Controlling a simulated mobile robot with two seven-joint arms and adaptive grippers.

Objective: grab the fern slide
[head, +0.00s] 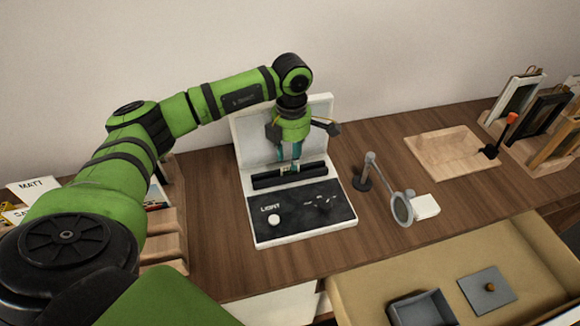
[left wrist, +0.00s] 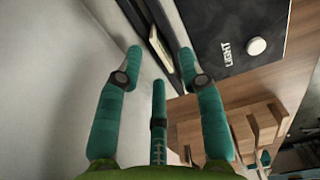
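My left gripper (head: 291,152) points down over the black slotted rail (head: 262,182) of a white stand with a black front panel (head: 300,213) marked LIGHT. In the left wrist view my left gripper (left wrist: 160,60) has its teal fingers spread apart. A small pale piece (left wrist: 161,46) sits in the dark rail beyond the fingertips, with a gap in view between the fingers. I cannot read a fern on it, so I cannot tell whether it is the fern slide. The fingers partly hide the rail in the head view. My right gripper is not in view.
A magnifier on a stand (head: 402,208) and a white block (head: 425,206) stand right of the panel. A wooden tray (head: 450,150) and framed pieces (head: 518,97) are farther right. An open drawer (head: 440,262) juts out in front. A wooden rack (head: 165,235) stands left.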

